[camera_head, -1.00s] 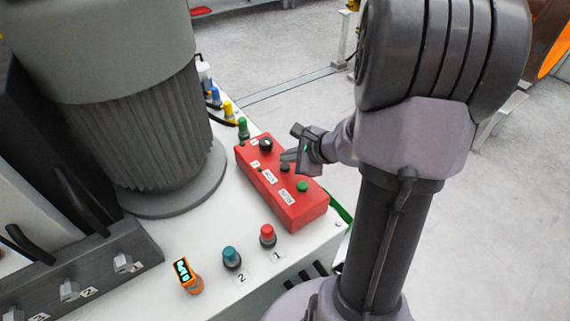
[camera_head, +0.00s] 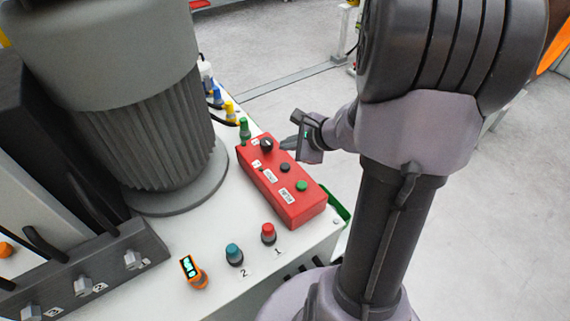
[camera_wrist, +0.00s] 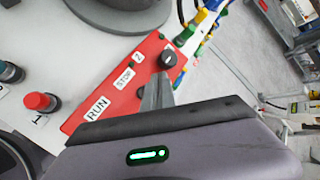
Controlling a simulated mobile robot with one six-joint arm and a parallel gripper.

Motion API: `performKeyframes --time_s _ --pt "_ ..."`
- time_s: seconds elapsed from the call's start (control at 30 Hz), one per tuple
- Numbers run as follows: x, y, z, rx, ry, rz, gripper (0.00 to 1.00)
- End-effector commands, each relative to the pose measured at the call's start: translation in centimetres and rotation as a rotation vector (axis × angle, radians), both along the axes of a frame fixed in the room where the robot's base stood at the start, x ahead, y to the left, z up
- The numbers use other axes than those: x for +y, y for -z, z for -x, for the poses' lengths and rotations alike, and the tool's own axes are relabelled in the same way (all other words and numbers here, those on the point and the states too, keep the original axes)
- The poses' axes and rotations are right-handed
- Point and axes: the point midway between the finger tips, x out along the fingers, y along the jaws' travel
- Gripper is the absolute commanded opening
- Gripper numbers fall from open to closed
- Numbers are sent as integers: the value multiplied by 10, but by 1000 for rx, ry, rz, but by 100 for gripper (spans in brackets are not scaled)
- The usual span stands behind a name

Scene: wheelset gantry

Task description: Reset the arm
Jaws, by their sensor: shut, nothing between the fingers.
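My gripper (camera_head: 290,141) is shut and empty in the head view. It is above the far right edge of the red control box (camera_head: 280,183), near the black rotary knob (camera_head: 266,145), and appears apart from it. The box carries a black button (camera_head: 285,168) and a green button (camera_head: 302,186). In the wrist view my gripper's fingers (camera_wrist: 157,92) point toward the red box (camera_wrist: 112,88), with the black knob (camera_wrist: 167,59) just beyond.
The box sits on a white bench top (camera_head: 215,235) beside a large grey motor (camera_head: 150,130). A red knob (camera_head: 268,233), a teal knob (camera_head: 234,254) and an orange device (camera_head: 193,271) stand in front. Coloured connectors (camera_head: 229,109) stand behind. Open floor (camera_head: 480,220) lies to the right.

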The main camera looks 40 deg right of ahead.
Motion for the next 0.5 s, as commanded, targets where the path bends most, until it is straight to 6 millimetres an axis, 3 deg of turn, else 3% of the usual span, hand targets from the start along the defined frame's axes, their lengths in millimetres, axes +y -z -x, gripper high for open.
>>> performKeyframes --time_s 0.37,0.43,0.5 --pt "1 0 0 -1 -2 1 0" --pt "11 -8 -2 -6 -43 18 0" --pt "41 -26 -5 -16 -159 68 0"
